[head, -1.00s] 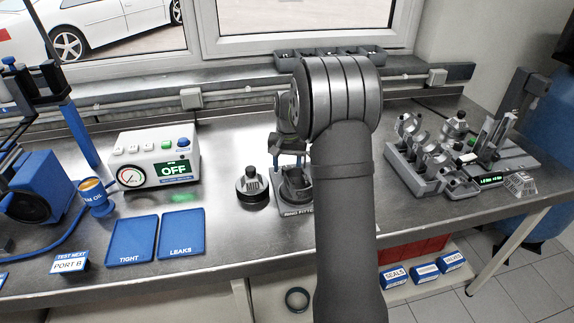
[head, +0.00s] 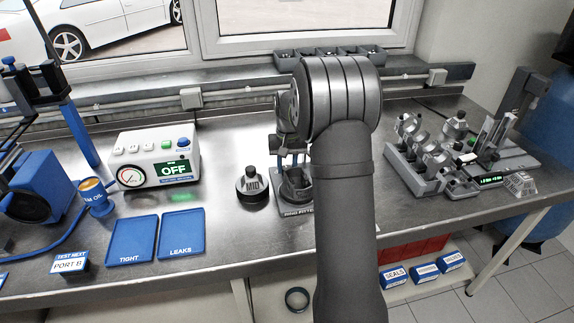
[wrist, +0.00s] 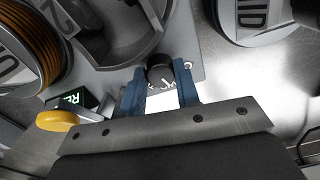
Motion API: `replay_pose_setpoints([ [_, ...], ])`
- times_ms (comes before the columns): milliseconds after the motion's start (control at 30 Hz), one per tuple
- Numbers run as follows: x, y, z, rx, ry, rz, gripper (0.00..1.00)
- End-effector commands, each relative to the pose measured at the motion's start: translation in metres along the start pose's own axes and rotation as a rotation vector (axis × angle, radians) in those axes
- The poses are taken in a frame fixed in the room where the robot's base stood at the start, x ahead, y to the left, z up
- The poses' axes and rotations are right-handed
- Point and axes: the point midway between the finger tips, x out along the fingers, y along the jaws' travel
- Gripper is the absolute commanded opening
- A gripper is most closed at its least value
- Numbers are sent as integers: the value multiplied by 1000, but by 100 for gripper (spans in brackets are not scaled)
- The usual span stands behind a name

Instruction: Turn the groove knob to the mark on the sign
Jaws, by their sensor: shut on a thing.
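A small black knob (wrist: 160,70) with white markings on its face sits at the edge of a grey metal fixture in the wrist view. My gripper (wrist: 161,88) has its two blue fingers on either side of the knob and is shut on it. The markings are too small and partly hidden to read a setting. A dark round piece labelled MID (head: 251,184) stands on the bench in the head view. It also shows, cut off, in the wrist view (wrist: 262,20).
A ring fitter base (head: 296,213) stands right of the MID piece. A green-lit display (wrist: 72,98) and a yellow button (wrist: 57,120) lie left of my fingers. A control box showing OFF (head: 155,160) and blue trays (head: 182,232) stand left. A grey engine block (head: 425,165) stands right.

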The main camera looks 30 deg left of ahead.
Motion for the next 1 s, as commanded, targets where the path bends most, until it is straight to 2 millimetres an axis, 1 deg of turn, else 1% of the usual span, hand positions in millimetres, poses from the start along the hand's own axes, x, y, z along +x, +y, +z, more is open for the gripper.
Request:
replay_pose_setpoints([
  [300,-1,1,-1,-276,-5,0,6],
  [500,-1,1,-1,-425,-9,0,6],
  [733,-1,1,-1,-541,-11,0,6],
  [1000,-1,1,-2,-599,-11,0,6],
])
